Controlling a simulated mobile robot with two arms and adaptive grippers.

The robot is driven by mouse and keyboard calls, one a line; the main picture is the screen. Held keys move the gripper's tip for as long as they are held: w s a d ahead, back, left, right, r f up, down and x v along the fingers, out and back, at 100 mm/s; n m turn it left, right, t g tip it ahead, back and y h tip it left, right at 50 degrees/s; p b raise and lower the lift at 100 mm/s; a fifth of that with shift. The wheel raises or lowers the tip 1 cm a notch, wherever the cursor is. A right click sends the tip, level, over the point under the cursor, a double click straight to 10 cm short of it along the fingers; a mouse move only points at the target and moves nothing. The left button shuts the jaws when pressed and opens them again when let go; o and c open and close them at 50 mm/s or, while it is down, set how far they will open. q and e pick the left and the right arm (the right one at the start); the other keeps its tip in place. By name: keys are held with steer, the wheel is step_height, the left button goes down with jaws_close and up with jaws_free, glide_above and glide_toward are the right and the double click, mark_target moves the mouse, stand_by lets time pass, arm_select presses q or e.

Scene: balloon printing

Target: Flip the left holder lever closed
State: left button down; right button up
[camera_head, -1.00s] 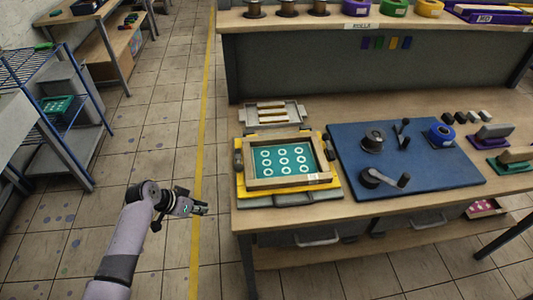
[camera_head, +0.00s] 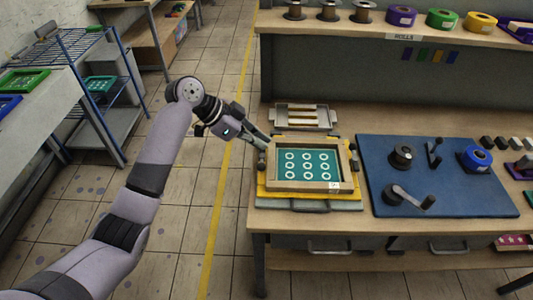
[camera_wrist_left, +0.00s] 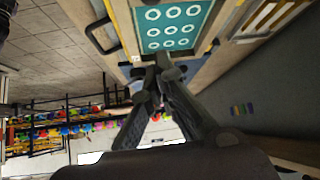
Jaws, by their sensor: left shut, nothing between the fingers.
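The wooden screen frame with a teal printing screen (camera_head: 306,168) lies on a yellow base (camera_head: 262,188) on the table's left part. The screen also shows upside in the left wrist view (camera_wrist_left: 170,27). A small dark holder (camera_head: 262,165) sits at the frame's left edge; its lever is too small and too covered to make out its angle. My left gripper (camera_head: 264,145) is shut and empty, with its tips at the frame's upper left corner by that holder. In the left wrist view its fingertips (camera_wrist_left: 160,65) meet beside the frame; whether they touch the lever cannot be told.
A grey tray (camera_head: 306,116) stands behind the frame. A blue mat (camera_head: 470,195) with dark cranks lies to the right. A shelf with rolls (camera_head: 400,15) runs along the back. Floor is free left of the table, up to a blue rack (camera_head: 100,110).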

mark_target(262, 158)
arm_select(q)
steer(key=p+x, duration=0.3)
steer(key=x, duration=0.6)
steer(key=shift+d+f, duration=0.1)
steer(key=shift+d, duration=0.15)
steer(key=a+p, duration=0.2)
steer(key=a, duration=0.1)
steer(key=shift+s+f, duration=0.2)
steer(key=shift+f, duration=0.2)
steer(key=shift+s+a+f, duration=0.1)
steer(key=shift+s+a, duration=0.05)
steer(key=shift+a, duration=0.35)
steer(key=shift+d+f, duration=0.1)
